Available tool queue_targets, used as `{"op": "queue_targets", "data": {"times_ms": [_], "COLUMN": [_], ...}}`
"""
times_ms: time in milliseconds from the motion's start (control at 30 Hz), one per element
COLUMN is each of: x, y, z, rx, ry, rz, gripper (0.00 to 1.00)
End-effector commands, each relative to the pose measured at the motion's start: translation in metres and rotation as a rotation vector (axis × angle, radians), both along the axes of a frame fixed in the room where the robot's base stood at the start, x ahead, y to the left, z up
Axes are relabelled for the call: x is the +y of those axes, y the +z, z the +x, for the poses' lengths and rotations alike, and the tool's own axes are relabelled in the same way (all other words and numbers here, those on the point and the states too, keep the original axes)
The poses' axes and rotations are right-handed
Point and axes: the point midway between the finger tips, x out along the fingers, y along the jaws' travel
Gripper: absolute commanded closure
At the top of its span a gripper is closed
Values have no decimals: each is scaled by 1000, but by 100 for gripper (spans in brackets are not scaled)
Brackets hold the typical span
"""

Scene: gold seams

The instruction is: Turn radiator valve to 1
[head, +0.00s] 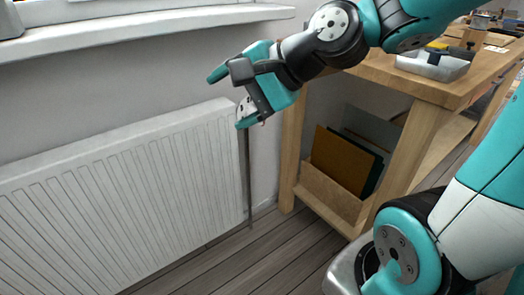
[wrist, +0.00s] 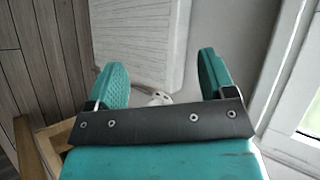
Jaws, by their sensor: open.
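The white radiator (head: 120,185) hangs on the wall at the left of the head view, and it also shows in the wrist view (wrist: 140,40). The white radiator valve (head: 243,105) is at its upper right end, mostly hidden by my gripper. In the wrist view a small part of the valve (wrist: 158,99) shows between the finger bases, just above the dark bar. My gripper (head: 229,99) is open, its teal fingers spread apart at the radiator's end. In the wrist view the fingers (wrist: 160,65) lie either side of the valve. I cannot tell whether they touch it; its number marks are not readable.
A window sill (head: 150,32) runs above the radiator. A dark pipe (head: 249,180) drops to the wooden floor (head: 245,255). A wooden workbench (head: 400,78) with a metal tray (head: 432,66) stands close at the right, boards on its lower shelf.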

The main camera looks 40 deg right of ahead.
Motion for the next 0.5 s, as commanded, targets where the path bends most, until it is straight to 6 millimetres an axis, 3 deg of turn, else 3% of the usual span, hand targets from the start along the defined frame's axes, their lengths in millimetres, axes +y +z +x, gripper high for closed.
{"op": "queue_targets", "data": {"times_ms": [33,300,500], "x": [-12,-79,-136], "y": [-40,-117,-168], "z": [8,37,44], "rx": [5,-2,-48], "ry": [-92,-530,-783], "rz": [71,520,885], "gripper": [24,24,24]}}
